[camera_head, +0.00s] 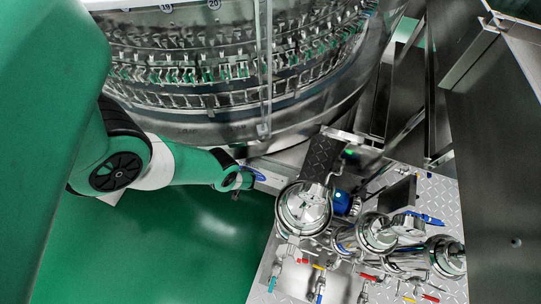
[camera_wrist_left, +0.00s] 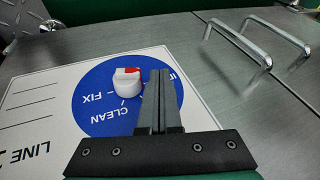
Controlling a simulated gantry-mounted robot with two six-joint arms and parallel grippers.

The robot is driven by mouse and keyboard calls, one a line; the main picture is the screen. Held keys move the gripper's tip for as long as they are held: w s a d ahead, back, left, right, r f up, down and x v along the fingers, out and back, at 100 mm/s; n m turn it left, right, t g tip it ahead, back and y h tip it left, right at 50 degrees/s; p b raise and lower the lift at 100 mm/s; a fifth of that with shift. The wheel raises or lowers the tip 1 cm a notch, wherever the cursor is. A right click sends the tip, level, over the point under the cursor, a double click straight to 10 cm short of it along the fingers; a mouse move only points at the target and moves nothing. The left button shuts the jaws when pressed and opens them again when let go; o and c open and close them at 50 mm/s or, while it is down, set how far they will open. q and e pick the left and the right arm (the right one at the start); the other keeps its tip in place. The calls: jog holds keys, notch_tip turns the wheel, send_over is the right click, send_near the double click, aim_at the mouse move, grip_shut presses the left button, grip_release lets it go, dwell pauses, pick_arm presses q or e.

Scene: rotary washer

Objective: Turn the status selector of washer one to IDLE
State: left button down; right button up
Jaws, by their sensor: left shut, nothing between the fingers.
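The status selector is a white knob with a red mark (camera_wrist_left: 127,82) on a round blue dial (camera_wrist_left: 88,119) in the left wrist view. The dial shows CLEAN and FIX upside down, and a third word is partly hidden behind my fingers. The red mark is on the knob's upper right side in this view. My left gripper (camera_wrist_left: 160,75) is shut and empty, its fingers just right of the knob; I cannot tell whether they touch it. In the head view the left gripper (camera_head: 243,182) is beside the small blue dial (camera_head: 254,174) below the washer drum.
The white label plate (camera_wrist_left: 32,105) around the dial lies on a steel panel. A metal handle (camera_wrist_left: 240,42) stands to the right. In the head view the large glass and steel washer drum (camera_head: 225,130) is above, and steel pipework (camera_head: 375,232) is at lower right.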

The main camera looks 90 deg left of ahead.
pick_arm(q)
jog(key=shift+r, duration=0.1)
jog(key=s+d+r+p, duration=0.1)
jog(key=s+r+p, duration=0.3)
jog(key=r+p, duration=0.4)
jog(key=shift+s+d+r+p, duration=0.3)
jog(key=shift+r+p, duration=0.05)
jog(key=shift+p, duration=0.5)
